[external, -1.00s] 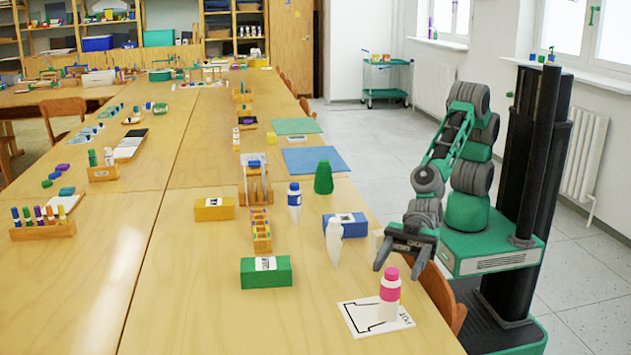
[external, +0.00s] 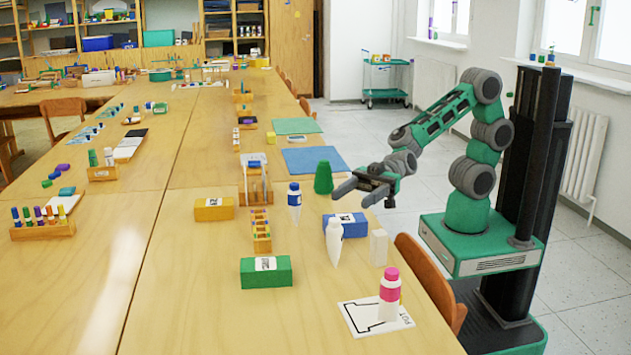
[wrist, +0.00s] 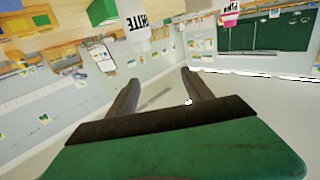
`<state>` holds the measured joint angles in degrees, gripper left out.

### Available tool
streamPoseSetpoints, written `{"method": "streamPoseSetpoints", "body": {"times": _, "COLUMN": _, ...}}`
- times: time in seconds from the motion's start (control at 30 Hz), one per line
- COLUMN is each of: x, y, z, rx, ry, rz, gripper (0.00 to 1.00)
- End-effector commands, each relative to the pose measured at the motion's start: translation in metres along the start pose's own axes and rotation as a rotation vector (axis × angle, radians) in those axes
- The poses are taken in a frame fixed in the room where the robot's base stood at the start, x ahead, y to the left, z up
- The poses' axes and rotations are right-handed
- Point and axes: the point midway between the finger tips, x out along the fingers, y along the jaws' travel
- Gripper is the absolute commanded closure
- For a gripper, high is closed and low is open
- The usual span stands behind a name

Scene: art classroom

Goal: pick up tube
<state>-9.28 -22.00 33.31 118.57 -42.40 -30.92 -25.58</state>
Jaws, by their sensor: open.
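A white tapered tube (external: 334,243) stands on the table right of centre. In the wrist view a white tube labelled "WHITE" (wrist: 136,28) shows at the top, cut by the frame edge. A similar tube with a blue cap and band (external: 294,202) stands behind it. A white bottle with a pink cap and band (external: 390,294) stands on a marked white card (external: 359,317); its pink label also shows in the wrist view (wrist: 230,14). My gripper (external: 352,193) is open and empty, raised above the table's right side, apart from the tubes.
A blue box (external: 350,228) and white block (external: 378,247) stand beside the white tube. A chair (external: 430,283) stands against the right edge. The left-front tabletop is clear.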

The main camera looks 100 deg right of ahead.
Motion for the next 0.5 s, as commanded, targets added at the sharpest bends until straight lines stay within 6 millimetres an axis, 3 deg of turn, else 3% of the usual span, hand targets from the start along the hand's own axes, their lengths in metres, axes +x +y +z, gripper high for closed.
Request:
{"method": "streamPoseSetpoints", "body": {"times": 0.1, "x": -0.032, "y": 0.023, "z": -0.002, "rx": 0.000, "ry": 0.014, "rz": 0.043, "gripper": 0.41}}
{"method": "streamPoseSetpoints", "body": {"times": 0.17, "x": -0.028, "y": 0.019, "z": 0.030, "rx": 0.010, "ry": 0.003, "rz": 0.034, "gripper": 0.41}}
{"method": "streamPoseSetpoints", "body": {"times": 0.23, "x": -0.027, "y": 0.018, "z": 0.044, "rx": 0.006, "ry": 0.007, "rz": 0.032, "gripper": 0.41}}
{"method": "streamPoseSetpoints", "body": {"times": 0.5, "x": 0.004, "y": 0.017, "z": 0.050, "rx": 0.000, "ry": 0.011, "rz": 0.029, "gripper": 0.41}}
